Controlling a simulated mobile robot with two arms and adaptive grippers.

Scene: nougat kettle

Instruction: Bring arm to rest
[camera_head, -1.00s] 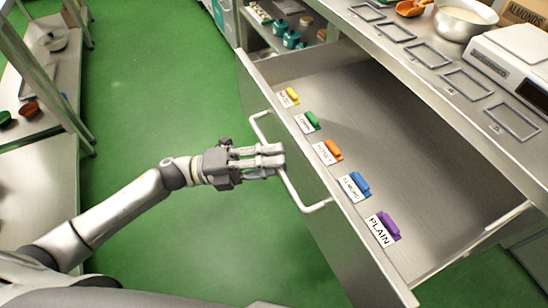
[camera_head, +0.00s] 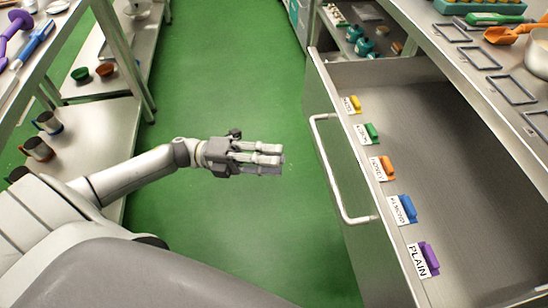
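My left gripper (camera_head: 280,160) is in the head view, over the green floor to the left of the open drawer. Its fingers point right and lie straight and close together, so I cannot tell whether they are open or shut. I see nothing held in them. A gap separates the fingertips from the drawer's handle (camera_head: 327,170). My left arm reaches in from the left, bent at the wrist. My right gripper is not in view.
The drawer (camera_head: 460,150) stands pulled out on the right, with coloured labelled clips (camera_head: 403,209) along its front. A metal shelf (camera_head: 100,105) with cups is on the left. Green floor (camera_head: 220,70) lies clear between them. An orange scoop (camera_head: 505,35) is on the counter.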

